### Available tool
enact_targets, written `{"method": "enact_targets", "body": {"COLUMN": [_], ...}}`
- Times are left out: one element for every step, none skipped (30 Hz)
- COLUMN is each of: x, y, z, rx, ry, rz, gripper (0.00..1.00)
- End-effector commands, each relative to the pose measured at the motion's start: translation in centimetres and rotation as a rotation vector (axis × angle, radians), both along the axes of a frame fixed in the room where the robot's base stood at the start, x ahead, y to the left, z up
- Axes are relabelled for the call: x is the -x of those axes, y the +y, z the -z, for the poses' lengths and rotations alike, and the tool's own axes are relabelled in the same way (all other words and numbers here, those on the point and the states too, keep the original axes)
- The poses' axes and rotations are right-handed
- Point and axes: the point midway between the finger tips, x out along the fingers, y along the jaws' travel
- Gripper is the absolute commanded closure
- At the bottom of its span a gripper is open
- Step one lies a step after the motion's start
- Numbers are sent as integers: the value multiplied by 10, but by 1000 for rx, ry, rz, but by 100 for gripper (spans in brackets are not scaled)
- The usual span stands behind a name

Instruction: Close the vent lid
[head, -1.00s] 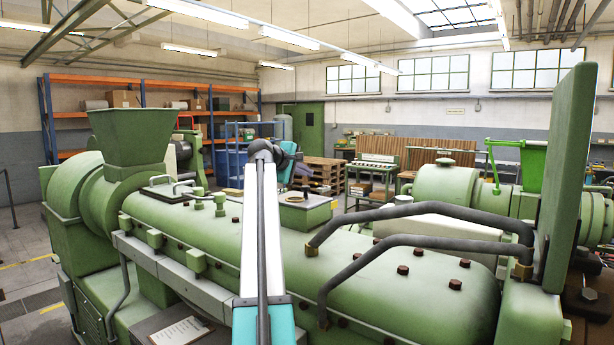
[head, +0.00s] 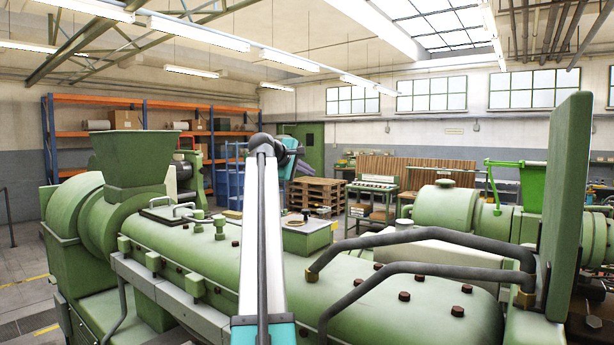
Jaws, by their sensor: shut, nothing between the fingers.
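The green extruder's long barrel (head: 390,297) runs across the view. A raised green box (head: 305,238) on its top has a small round feature on its upper face. To its left lies a flat hatch with a bent handle (head: 170,213). I cannot tell for sure which of these is the vent lid, or whether it is open. My arm rises from the bottom centre, in front of the barrel between hatch and box. Its far end is folded away behind the elbow, and I cannot make out my gripper's fingers.
A green hopper (head: 133,165) stands at the barrel's left end. Two dark bent pipes (head: 420,267) arch over its right part, beside a tall upright green plate (head: 567,190). Pallets (head: 317,193) and orange shelves (head: 75,123) stand behind. Open floor shows at far left.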

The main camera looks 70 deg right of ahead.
Motion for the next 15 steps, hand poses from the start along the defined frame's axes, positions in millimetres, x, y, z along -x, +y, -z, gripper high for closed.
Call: {"method": "enact_targets", "body": {"x": [0,0,0,0,0,0,0,0,0,0,0,0,0,0,0], "y": [0,0,1,1,1,1,1,1,1,1,1,1,1,2,2], "z": [-8,-10,-13,-15,-18,-21,-23,-25,-27,-28,-30,-31,-32,-33,-33], "rx": [0,0,0,0,0,0,0,0,0,0,0,0,0,0,0], "ry": [0,0,0,0,0,0,0,0,0,0,0,0,1,1,1], "rz": [0,0,0,0,-1,-1,-1,-1,-1,-1,-1,-1,-1,-1,-1], "gripper": [100,100,100,100,100,100,100,100,100,100,100,100,100,100,100]}}
